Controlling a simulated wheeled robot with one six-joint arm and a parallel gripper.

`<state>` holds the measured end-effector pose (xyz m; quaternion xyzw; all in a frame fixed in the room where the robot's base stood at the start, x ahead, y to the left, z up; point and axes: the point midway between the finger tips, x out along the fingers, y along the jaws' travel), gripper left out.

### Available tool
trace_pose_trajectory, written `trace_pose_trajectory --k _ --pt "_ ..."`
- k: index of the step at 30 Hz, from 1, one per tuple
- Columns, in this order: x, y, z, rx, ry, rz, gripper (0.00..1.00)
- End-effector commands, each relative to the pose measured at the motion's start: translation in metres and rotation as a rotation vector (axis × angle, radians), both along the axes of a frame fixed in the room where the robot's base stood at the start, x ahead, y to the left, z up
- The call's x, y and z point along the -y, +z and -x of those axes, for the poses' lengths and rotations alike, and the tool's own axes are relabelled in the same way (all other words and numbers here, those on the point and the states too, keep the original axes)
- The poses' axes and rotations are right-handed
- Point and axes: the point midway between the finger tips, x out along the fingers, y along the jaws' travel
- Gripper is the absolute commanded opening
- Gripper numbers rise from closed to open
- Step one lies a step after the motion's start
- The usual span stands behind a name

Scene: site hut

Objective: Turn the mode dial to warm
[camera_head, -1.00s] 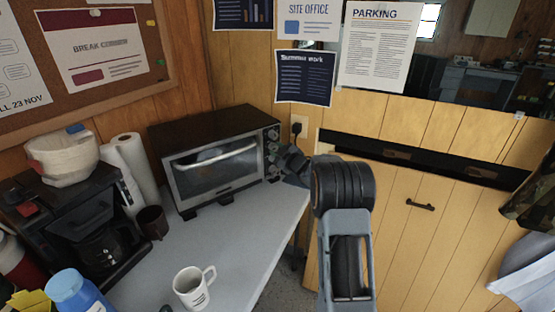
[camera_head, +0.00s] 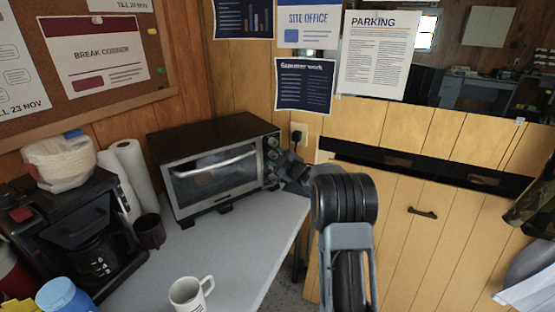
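The toaster oven (camera_head: 215,168) stands at the back of the counter, its glass door shut under a silver handle. A column of dark dials (camera_head: 272,160) runs down the right side of its front. Which one is the mode dial, and what it is set to, is too small to tell. My gripper (camera_head: 286,168) is at the lower part of this dial column, seen from behind. My arm hides part of the gripper, and I cannot tell whether its fingers touch or grip a dial.
A white mug (camera_head: 187,294) stands on the front of the counter (camera_head: 225,250). A coffee maker (camera_head: 75,225), a dark cup (camera_head: 150,231) and a paper towel roll (camera_head: 134,175) stand to the left. A wall socket with a plug (camera_head: 298,136) is behind my gripper.

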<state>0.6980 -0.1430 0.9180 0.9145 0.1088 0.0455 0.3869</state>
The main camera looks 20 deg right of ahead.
Motion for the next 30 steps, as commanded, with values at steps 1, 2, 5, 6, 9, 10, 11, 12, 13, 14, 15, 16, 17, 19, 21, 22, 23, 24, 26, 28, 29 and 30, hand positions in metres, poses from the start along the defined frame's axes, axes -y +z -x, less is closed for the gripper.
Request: trace_pose_trajectory --k 1,2,5,6,9,10,11,12,13,14,15,16,17,19,21,22,23,24,26,28,29,30 --pt "0.0 0.0 0.0 0.0 0.0 -0.001 0.54" --pt "0.0 0.0 0.0 0.0 0.0 -0.001 0.56" --pt "0.0 0.0 0.0 0.0 0.0 -0.001 0.56" --pt "0.0 0.0 0.0 0.0 0.0 -0.001 0.56" --pt "0.0 0.0 0.001 0.0 -0.001 -0.001 0.56" --pt "0.001 0.0 0.002 0.0 -0.001 -0.001 0.56" --pt "0.001 0.0 0.003 0.0 -0.001 -0.001 0.56" --pt "0.002 0.0 0.006 0.0 -0.001 -0.001 0.56" --pt "0.003 0.0 0.009 0.0 -0.001 -0.001 0.56" --pt "0.004 0.001 0.013 0.0 -0.001 -0.001 0.56" --pt "0.005 0.0 0.019 -0.001 -0.002 -0.001 0.56" --pt "0.006 0.001 0.024 0.0 -0.002 -0.001 0.56" --pt "0.008 0.001 0.03 0.0 -0.003 -0.002 0.56" --pt "0.012 0.001 0.044 0.001 -0.003 -0.002 0.56" --pt "0.015 0.001 0.059 0.001 -0.004 -0.001 0.56" --pt "0.017 0.001 0.065 0.001 -0.004 -0.001 0.56" --pt "0.018 0.001 0.071 0.001 -0.004 0.0 0.56" --pt "0.02 0.001 0.079 0.001 -0.004 0.0 0.56" --pt "0.023 0.001 0.09 0.001 -0.004 -0.001 0.56" --pt "0.025 0.001 0.101 0.001 -0.003 0.0 0.56" --pt "0.026 0.001 0.106 0.001 -0.002 0.0 0.56" --pt "0.027 0.0 0.111 0.0 -0.003 -0.001 0.56"
